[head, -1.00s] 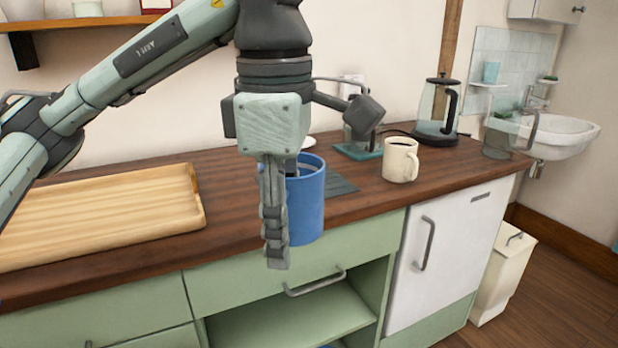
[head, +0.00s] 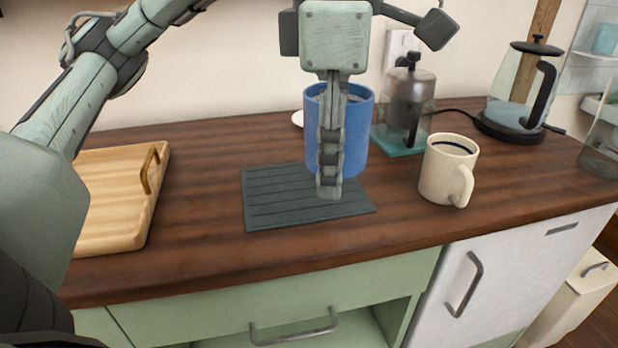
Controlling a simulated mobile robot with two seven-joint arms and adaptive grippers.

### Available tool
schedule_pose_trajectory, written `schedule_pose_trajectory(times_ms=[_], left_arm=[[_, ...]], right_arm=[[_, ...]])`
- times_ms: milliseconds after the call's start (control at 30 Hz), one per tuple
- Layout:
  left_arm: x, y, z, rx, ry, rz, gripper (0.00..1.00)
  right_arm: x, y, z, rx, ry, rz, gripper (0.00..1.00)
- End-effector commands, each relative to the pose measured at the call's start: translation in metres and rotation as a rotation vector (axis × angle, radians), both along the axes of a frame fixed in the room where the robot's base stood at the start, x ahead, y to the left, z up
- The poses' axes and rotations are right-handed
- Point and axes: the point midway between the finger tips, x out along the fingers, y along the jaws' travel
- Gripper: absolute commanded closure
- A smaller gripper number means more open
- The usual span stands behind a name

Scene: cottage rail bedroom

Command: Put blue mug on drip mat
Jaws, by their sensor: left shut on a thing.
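The blue mug (head: 357,135) is upright in my left gripper (head: 330,180), which is shut on it; one finger shows in front of its side. The dark ribbed drip mat (head: 270,205) lies on the wooden counter. The mug and finger overlap the right back part of the mat in the head view. I cannot tell whether the mug's base touches the mat; the finger hides part of the mug. My right gripper is not in view.
A cream mug (head: 440,175) with dark contents stands just right of the mat. A French press (head: 408,105) on a teal base is behind it, and a glass kettle (head: 520,95) stands further right. A wooden tray (head: 115,195) lies left. Counter between tray and mat is clear.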

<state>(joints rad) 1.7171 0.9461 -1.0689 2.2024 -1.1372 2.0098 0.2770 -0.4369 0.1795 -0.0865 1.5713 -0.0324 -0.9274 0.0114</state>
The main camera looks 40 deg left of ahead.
Motion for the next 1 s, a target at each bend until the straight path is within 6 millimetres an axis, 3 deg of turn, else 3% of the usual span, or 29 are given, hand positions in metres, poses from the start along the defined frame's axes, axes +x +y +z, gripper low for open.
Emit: schedule_pose_trajectory(times_ms=[133,267,400,633,800,1000], left_arm=[[0.015,0.032,-0.023,0.001,0.007,0.009,1.0],[0.029,0.057,-0.042,-0.001,0.005,0.007,1.0],[0.041,0.078,-0.055,-0.001,0.003,0.004,1.0],[0.046,0.088,-0.065,0.0,0.001,-0.001,1.0],[0.045,0.089,-0.087,0.003,0.004,0.001,1.0],[0.046,0.088,-0.1,0.0,-0.001,0.0,1.0]], right_arm=[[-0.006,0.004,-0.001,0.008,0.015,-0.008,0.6],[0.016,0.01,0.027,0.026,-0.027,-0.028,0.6],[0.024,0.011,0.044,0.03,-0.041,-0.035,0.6],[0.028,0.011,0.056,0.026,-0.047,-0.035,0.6],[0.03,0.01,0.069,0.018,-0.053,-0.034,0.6],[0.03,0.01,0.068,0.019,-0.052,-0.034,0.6]])
